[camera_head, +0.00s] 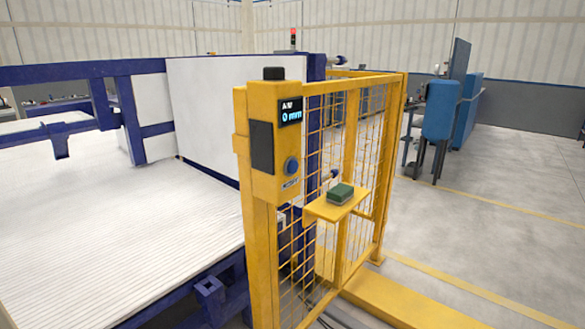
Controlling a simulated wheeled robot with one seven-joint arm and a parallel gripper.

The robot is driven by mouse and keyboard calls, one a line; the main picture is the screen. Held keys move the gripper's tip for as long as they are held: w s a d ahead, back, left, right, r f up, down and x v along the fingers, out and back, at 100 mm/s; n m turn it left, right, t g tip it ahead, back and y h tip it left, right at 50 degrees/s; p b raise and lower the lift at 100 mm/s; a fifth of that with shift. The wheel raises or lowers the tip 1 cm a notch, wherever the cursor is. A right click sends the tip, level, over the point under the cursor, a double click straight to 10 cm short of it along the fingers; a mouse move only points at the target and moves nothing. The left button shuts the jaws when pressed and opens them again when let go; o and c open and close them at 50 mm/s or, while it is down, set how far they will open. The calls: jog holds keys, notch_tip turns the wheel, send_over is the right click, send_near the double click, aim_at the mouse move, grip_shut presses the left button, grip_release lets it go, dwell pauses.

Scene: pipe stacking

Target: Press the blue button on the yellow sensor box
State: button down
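The yellow sensor box (275,142) is mounted upright on top of a yellow post near the middle of the head view. The round blue button (291,166) is on the lower part of its right-hand face. A small display (290,111) above it reads "0 mm". A dark panel covers the box's left-hand face, and a black cap sits on top. My gripper is not in view, and nothing touches the button.
A yellow mesh fence (345,120) runs back from the box. A small yellow shelf (318,210) holds a green block (341,193). A white ribbed table (120,225) with a blue frame lies left. Grey floor (480,225) is clear at right.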

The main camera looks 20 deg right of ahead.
aim_at(293, 167)
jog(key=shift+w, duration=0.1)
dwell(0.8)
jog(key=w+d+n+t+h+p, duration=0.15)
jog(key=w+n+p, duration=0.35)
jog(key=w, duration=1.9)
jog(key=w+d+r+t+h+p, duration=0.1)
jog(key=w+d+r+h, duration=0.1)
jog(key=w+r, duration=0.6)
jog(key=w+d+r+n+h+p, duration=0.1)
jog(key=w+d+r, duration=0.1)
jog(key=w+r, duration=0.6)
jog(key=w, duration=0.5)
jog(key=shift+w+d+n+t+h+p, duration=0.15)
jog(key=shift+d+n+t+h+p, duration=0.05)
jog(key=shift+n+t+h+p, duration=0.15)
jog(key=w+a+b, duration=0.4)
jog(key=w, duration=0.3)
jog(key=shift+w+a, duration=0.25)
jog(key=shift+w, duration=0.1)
